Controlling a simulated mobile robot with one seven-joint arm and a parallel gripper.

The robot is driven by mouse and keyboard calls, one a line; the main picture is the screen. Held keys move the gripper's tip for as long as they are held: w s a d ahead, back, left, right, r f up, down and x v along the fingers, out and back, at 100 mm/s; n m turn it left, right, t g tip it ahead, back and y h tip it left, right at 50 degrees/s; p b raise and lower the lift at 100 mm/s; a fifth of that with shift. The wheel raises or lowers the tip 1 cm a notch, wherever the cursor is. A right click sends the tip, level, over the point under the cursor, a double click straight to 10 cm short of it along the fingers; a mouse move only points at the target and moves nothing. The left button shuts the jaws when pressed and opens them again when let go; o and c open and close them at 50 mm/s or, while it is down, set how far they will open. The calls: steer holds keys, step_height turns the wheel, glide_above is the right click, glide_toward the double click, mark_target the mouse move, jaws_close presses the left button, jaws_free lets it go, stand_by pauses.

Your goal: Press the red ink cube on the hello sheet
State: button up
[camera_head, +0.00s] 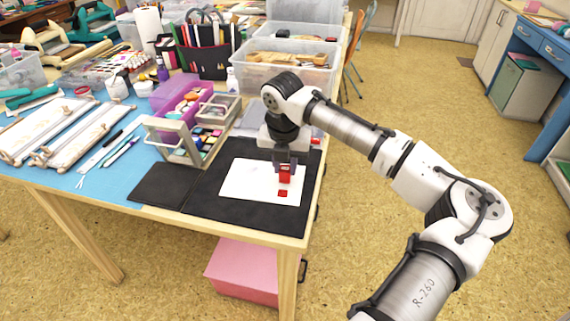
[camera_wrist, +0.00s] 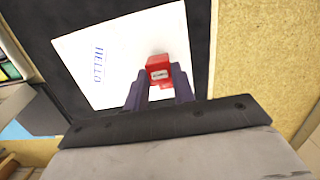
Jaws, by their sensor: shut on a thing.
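The white hello sheet (camera_head: 245,183) lies on a black mat near the table's front edge. Blue HELLO lettering (camera_wrist: 98,65) shows on the sheet in the wrist view. My gripper (camera_head: 286,165) points down over the sheet's right part. It is shut on the red ink cube (camera_head: 285,176), which has a small label on the face seen in the wrist view (camera_wrist: 159,69). A flat red patch (camera_head: 283,193) is on the sheet just in front of the cube. The cube looks a little above the sheet; the exact gap is hard to tell.
The black mat (camera_head: 217,207) surrounds the sheet. A grey compartment box (camera_head: 186,153) with coloured pads stands to the left behind it. A clear bin (camera_head: 285,72) stands farther back. The table's right edge is close to the sheet.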

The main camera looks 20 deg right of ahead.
steer(key=shift+f, duration=0.6)
stand_by(0.8)
steer(key=shift+r+p, duration=0.65)
stand_by(0.4)
step_height(320, 180, up, 6)
steer(key=p, duration=0.5)
steer(key=shift+f, duration=0.2)
